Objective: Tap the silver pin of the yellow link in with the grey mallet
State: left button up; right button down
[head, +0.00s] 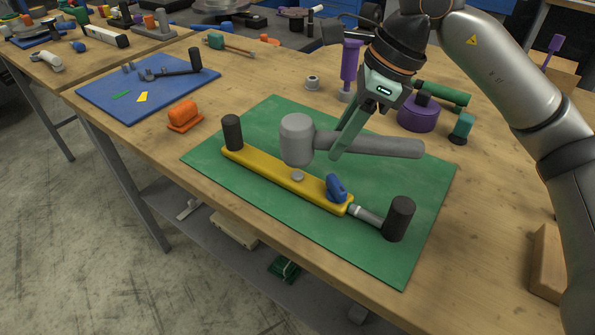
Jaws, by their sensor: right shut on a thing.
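The yellow link (262,166) lies across the green mat (275,228), with a black post (232,132) at its left end. The silver pin (297,176) shows as a small round head on the link's top, near its middle. My right gripper (340,150) is shut on the handle of the grey mallet (375,145), close to its head. The mallet's grey head (297,140) is just above the pin in the picture, apparently clear of it; the exact gap is hard to tell. My left gripper is not in view.
A blue piece (336,188) sits on the link's right end, where a silver rod (367,214) runs to another black post (398,218). An orange part (183,114) stands left of the mat. Purple (418,115) and green (462,127) parts stand behind it. The mat's front is clear.

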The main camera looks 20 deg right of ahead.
notch_tip(320, 180, down, 3)
jog(key=b, duration=0.2)
jog(key=shift+f+b, duration=0.1)
jog(key=shift+b, duration=0.3)
jog(key=shift+f, duration=0.1)
pick_arm(q)
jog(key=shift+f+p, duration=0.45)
jog(key=shift+p, duration=0.5)
pick_arm(e)
jog(key=shift+r, duration=1.2)
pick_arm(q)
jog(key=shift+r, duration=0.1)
pick_arm(e)
jog(key=shift+r, duration=0.15)
jog(key=shift+r+p, duration=0.5)
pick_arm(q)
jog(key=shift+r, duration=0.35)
pick_arm(e)
jog(key=shift+f, duration=0.1)
